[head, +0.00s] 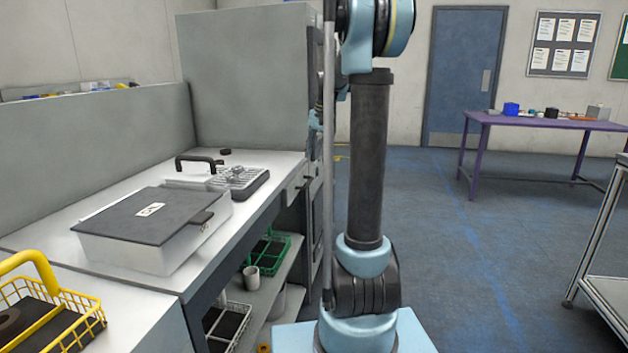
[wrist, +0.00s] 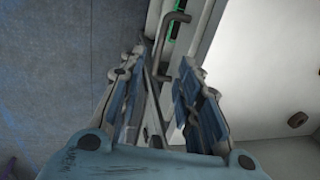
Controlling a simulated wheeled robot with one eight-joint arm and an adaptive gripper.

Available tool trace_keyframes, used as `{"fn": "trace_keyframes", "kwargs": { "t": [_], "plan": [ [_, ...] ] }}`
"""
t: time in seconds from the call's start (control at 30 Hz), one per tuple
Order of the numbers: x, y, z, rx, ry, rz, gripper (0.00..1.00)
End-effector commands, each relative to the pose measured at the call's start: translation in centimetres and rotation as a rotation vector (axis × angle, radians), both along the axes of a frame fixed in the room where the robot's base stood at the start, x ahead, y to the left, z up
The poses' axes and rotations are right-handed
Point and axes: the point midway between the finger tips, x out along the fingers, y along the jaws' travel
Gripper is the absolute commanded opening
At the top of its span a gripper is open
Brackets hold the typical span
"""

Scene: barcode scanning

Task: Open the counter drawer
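The counter drawer (head: 296,187) is a grey front under the counter's far end in the head view, and looks shut. Its handle seems to be the dark bent bar (wrist: 172,38) in the wrist view, along the counter's front edge. My gripper (wrist: 158,62) is open, with its two blue-grey fingers spread on either side of the line to this bar. The bar lies beyond the fingertips, and nothing is seen held. I cannot tell the exact gap between them. In the head view my arm hides most of the gripper.
A yellow wire basket (head: 60,310) stands nearest. Below the counter are a green basket (head: 272,248) and a cup (head: 251,279). The floor right of my arm is open towards a purple table (head: 545,122).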

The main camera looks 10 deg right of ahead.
Motion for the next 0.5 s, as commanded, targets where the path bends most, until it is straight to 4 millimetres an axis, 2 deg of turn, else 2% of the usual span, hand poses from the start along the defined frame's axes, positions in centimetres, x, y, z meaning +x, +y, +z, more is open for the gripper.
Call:
{"fn": "trace_keyframes", "kwargs": {
  "t": [0.2,0.5],
  "plan": [
    [0.3,0.7,-3.9,0.0,0.0,0.001,0.31],
    [0.7,1.6,-8.7,0.0,0.0,0.001,0.31]
  ]
}}
